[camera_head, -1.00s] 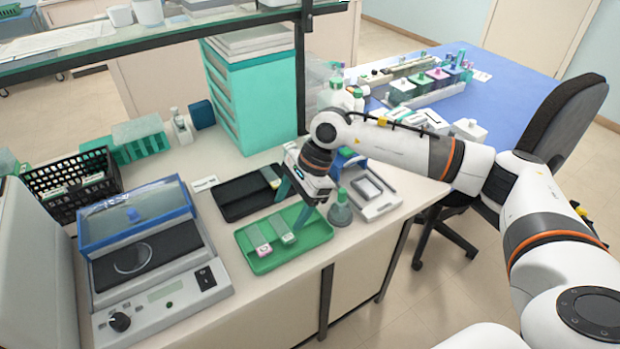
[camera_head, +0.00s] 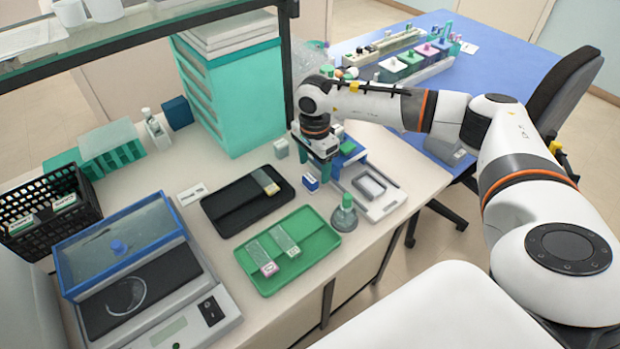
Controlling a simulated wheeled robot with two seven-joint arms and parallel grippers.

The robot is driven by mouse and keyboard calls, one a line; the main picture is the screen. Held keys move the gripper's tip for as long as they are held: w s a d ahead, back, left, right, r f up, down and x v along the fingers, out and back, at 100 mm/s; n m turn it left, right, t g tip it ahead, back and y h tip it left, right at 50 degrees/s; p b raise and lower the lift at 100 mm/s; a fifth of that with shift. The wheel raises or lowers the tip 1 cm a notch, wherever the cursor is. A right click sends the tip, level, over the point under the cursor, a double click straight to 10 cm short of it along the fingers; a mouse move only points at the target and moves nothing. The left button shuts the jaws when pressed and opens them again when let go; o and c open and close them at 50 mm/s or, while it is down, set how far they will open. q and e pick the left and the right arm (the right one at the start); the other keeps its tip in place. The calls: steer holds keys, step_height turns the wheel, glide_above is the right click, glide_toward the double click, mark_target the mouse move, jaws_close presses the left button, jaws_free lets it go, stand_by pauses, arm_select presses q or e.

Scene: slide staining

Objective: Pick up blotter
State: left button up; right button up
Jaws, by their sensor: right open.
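A blue object (camera_head: 352,153), which looks like the blotter, sits on the bench near its back right part. It is partly hidden behind my right gripper. My right gripper (camera_head: 322,172) points down just in front and to the left of it, with its jaws open. I cannot tell whether a finger touches the blue object. A small blue and white box (camera_head: 311,183) stands just below the gripper. My left gripper is not in view.
A green tray (camera_head: 325,255) with two slides lies in front, beside a black tray (camera_head: 222,222). A teal drawer unit (camera_head: 245,100) rises behind left.

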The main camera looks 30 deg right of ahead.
mark_target(311, 178)
steer(key=shift+w+f, duration=0.1)
steer(key=shift+f, duration=0.35)
steer(key=f, duration=0.1)
steer(key=f+p, duration=0.1)
steer(key=f, duration=0.1)
steer(key=w+f+p, duration=0.1)
steer(key=f, duration=0.1)
steer(key=shift+a, duration=0.15)
steer(key=shift+f, duration=0.3)
steer(key=shift+c, duration=0.4)
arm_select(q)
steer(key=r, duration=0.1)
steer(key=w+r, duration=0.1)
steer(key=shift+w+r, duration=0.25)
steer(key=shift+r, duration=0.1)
arm_select(e)
steer(key=c, duration=1)
